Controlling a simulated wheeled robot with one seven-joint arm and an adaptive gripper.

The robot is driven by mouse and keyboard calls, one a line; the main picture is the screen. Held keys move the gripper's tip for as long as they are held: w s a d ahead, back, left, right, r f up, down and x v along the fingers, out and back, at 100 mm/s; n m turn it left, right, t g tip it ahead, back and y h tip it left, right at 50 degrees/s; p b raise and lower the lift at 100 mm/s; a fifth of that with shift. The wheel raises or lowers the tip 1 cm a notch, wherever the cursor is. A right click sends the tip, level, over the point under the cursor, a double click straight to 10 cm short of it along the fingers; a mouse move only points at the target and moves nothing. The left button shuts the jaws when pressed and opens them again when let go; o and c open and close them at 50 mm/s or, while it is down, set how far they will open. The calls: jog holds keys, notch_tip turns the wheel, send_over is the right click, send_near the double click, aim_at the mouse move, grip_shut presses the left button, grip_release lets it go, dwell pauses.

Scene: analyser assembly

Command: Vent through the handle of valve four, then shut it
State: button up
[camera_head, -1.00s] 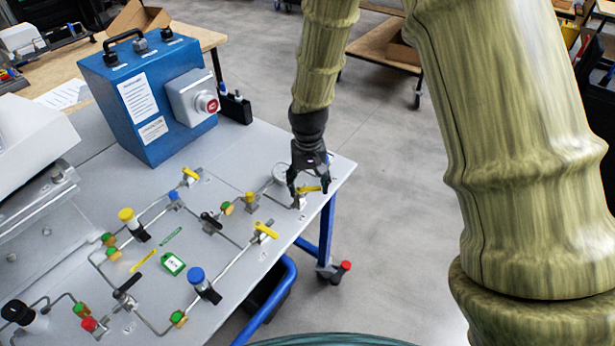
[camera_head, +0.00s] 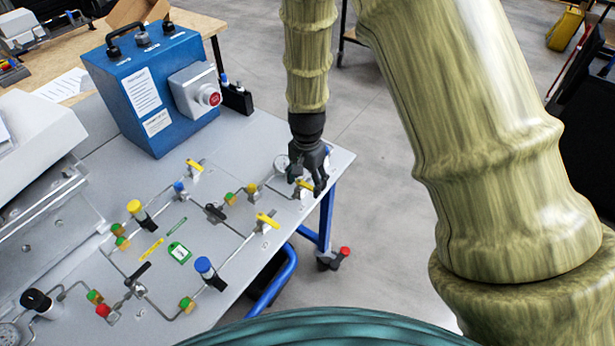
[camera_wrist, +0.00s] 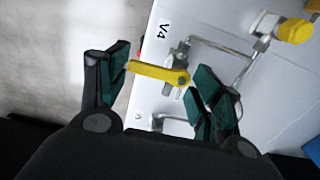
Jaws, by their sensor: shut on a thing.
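The yellow lever handle of valve four (camera_wrist: 160,73) lies beside the printed label V4 (camera_wrist: 164,27) in the wrist view. My gripper (camera_wrist: 165,77) is shut on this handle, with one green-padded finger at its free end and the other by its pivot. In the head view my gripper (camera_head: 308,180) reaches down over the handle (camera_head: 304,185) at the panel's right corner. The fingers partly hide the valve body there.
Another yellow lever (camera_head: 267,221) and a far yellow lever (camera_head: 194,165) stand on the grey panel (camera_head: 240,285). A blue box (camera_head: 150,95) with a red button stands behind.

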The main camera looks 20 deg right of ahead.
aim_at(307, 185)
dwell(0.3)
jog(key=o, duration=1)
notch_tip(307, 185, up, 12)
dwell(0.4)
dwell(0.4)
